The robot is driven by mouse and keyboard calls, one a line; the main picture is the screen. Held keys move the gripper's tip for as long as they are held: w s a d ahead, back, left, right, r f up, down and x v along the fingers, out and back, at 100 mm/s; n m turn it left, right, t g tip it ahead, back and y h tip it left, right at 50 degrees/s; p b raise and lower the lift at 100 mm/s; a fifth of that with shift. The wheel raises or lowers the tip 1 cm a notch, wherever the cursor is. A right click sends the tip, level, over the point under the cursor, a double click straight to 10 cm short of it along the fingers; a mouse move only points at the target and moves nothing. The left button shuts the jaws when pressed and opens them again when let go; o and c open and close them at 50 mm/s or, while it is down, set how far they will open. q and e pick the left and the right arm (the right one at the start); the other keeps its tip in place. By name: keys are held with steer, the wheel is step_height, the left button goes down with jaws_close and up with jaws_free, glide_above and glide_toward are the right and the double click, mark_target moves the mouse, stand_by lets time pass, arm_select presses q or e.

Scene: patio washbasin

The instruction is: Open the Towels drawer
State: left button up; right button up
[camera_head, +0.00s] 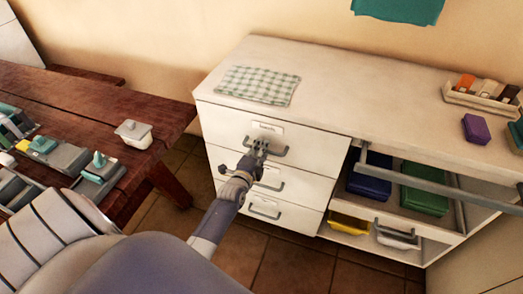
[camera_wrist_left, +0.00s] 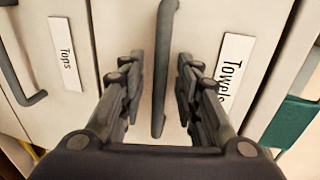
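The Towels drawer (camera_head: 225,122) is the top one in the left stack of the white cabinet and looks closed. Its label (camera_wrist_left: 232,68) reads "Towels" in the left wrist view. Its grey bar handle (camera_wrist_left: 164,60) runs between my left gripper's two fingers (camera_wrist_left: 160,78), which are spread apart. In the head view my left gripper (camera_head: 257,151) is at this handle (camera_head: 281,153) and hides part of it. I cannot tell whether a finger touches the bar. My right gripper is not in view.
A checked cloth (camera_head: 258,85) lies on the cabinet top. An open compartment with a green bin (camera_head: 425,190) is right. A wooden table (camera_head: 85,105) stands left.

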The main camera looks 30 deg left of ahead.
arm_select(q)
steer(key=shift+w+a, duration=0.1)
steer(key=shift+w, duration=0.35)
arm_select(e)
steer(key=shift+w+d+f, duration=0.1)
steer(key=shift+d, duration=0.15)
arm_select(q)
steer(key=shift+c, duration=0.5)
jaws_close()
steer(key=shift+s, duration=0.15)
